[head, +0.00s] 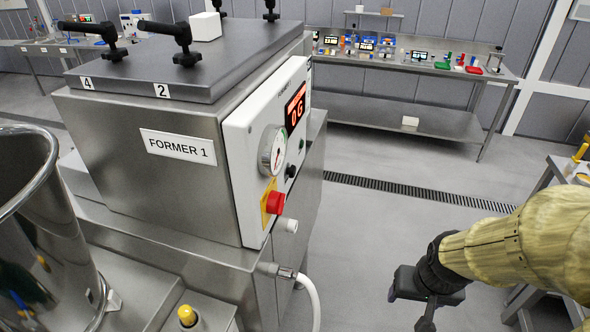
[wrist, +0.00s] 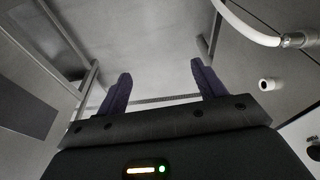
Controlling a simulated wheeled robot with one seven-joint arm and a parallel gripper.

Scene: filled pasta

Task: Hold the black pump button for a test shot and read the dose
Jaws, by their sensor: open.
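The FORMER 1 machine (head: 165,175) carries a white control panel (head: 248,160) on its right face. The black pump button (head: 291,171) sits on the panel to the right of the round gauge (head: 272,150). The red display (head: 296,104) above reads 0 G. My gripper (head: 426,316) is at the lower right of the head view, well apart from the panel, its tips partly cut off. In the wrist view my gripper (wrist: 160,84) has its two dark fingers spread with nothing between them.
A white hose (head: 312,298) hangs below. A steel bench (head: 410,119) stands behind; clear floor lies between machine and arm.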

